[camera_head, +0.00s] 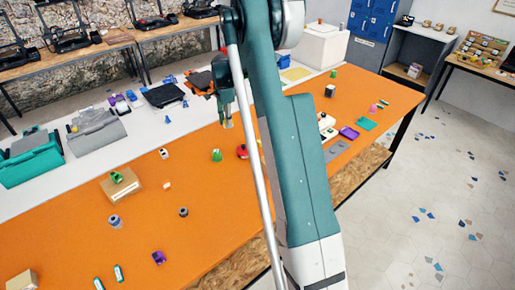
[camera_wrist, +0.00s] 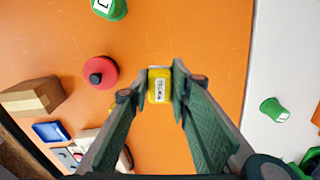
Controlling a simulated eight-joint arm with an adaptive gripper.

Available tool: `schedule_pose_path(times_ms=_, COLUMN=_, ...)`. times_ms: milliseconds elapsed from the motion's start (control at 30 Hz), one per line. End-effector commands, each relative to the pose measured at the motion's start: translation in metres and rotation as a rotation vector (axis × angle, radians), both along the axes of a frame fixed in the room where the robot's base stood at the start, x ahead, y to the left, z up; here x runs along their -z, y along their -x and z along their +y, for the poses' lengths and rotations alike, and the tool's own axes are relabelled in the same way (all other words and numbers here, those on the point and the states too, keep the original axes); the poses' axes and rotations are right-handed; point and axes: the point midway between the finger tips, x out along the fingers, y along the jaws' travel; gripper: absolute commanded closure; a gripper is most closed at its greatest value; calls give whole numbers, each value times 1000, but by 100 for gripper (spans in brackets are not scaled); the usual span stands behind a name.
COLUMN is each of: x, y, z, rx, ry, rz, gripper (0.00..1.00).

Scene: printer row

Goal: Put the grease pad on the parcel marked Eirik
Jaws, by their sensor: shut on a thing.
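My gripper (camera_wrist: 158,82) is shut on a small yellow item (camera_wrist: 159,90) with a white label. Its print is too small to read, so I cannot tell if it is the grease pad. In the head view my gripper (camera_head: 227,124) hangs over the far side of the orange table, and the item is barely visible there. A cardboard parcel (camera_head: 124,192) lies on the table at left with a green item (camera_head: 117,177) on top. Another parcel (camera_head: 22,281) is at the bottom left. A brown box (camera_wrist: 33,97) shows in the wrist view. I can read no name on any.
A red round thing with a dark knob (camera_wrist: 98,71) and a green labelled thing (camera_wrist: 109,8) are near my gripper. Several small items are scattered over the orange table (camera_head: 200,205). Grey (camera_head: 95,132) and teal (camera_head: 30,162) machines stand on the white strip behind.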

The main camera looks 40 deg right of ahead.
Motion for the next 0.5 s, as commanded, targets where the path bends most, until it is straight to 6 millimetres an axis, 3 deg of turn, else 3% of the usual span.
schedule_pose_path(times_ms=267, x=-19, y=53, z=-14, rx=-32, ry=0, rz=0, gripper=88)
schedule_pose_path(times_ms=500, x=-38, y=123, z=-24, rx=-78, ry=0, rz=0, gripper=88)
